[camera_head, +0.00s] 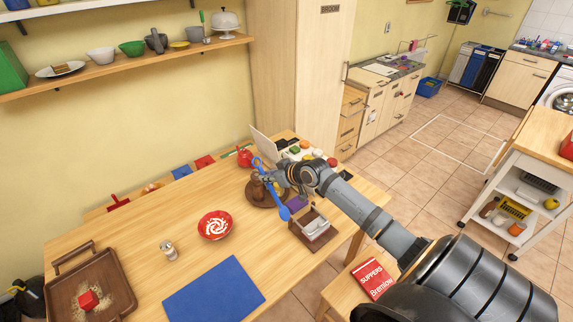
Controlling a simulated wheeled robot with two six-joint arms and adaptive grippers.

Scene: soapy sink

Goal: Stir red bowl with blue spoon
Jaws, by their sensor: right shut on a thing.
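The red bowl (215,225), with a white swirl pattern inside, stands upright on the wooden table, left of my right gripper. My right gripper (275,182) is shut on the blue spoon (284,211) above the table, over a brown round plate. The spoon is tilted, with its wider end low and its ring-shaped end up. The spoon is apart from the bowl. My left gripper is not in view.
A blue mat (214,292) lies in front of the bowl. A small shaker (169,250) stands to its left. A brown tray (120,268) with a red block lies at far left. A brown plate (256,201) and a wooden box (296,236) are near the gripper.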

